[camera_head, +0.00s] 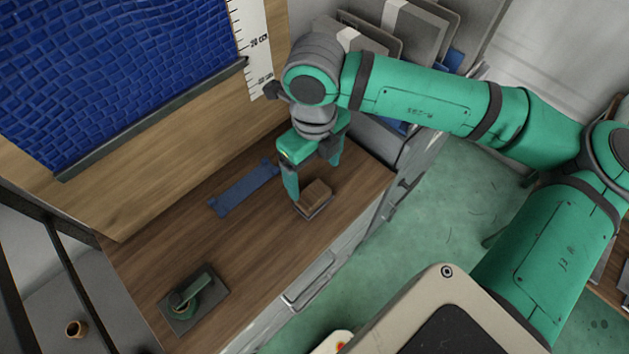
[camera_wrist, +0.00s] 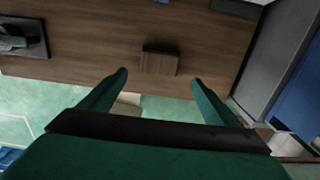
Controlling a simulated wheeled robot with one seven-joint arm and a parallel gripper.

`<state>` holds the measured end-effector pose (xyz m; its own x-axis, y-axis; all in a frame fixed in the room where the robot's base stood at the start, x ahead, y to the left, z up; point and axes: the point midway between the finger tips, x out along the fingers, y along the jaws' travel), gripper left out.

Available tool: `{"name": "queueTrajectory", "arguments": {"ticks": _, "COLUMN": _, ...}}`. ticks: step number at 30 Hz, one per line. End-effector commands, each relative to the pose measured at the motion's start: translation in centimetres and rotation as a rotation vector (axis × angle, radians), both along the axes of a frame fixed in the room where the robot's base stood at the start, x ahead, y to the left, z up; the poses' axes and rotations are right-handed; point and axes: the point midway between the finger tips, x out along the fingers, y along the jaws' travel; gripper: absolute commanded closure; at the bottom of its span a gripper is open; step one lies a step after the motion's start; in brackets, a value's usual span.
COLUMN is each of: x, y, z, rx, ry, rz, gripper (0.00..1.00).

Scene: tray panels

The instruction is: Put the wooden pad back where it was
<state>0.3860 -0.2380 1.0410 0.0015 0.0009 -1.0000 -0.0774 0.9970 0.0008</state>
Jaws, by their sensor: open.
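The wooden pad (camera_head: 316,193) is a small brown block near the front edge of the wooden counter, close to its right end. It seems to sit on a thin darker base, though I cannot tell for sure. In the wrist view the brown block (camera_wrist: 160,61) lies just beyond my fingertips, between their lines. My gripper (camera_head: 312,170) is open and empty, right beside and above the block. In the wrist view my gripper (camera_wrist: 160,78) shows both fingers spread apart with nothing between them. No contact with the block is visible.
A blue strip (camera_head: 243,188) lies left of the block. A green-handled tool on a dark plate (camera_head: 193,308) stands at the counter's near left. A blue-tiled panel (camera_head: 110,65) and a ruler (camera_head: 253,45) are behind. Grey panels (camera_head: 412,35) stand upright at the back right.

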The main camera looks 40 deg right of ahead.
Motion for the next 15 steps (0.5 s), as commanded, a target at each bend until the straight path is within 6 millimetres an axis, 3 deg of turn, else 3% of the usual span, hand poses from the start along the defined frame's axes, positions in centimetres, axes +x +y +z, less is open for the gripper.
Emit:
{"name": "queueTrajectory", "arguments": {"ticks": 6, "x": 0.0, "y": 0.0, "z": 2.8, "rx": -0.001, "ry": 0.001, "rz": 0.000, "gripper": 0.18}}
{"name": "queueTrajectory", "arguments": {"ticks": 15, "x": 0.0, "y": 0.0, "z": 3.6, "rx": 0.001, "ry": 0.001, "rz": 0.001, "gripper": 0.18}}
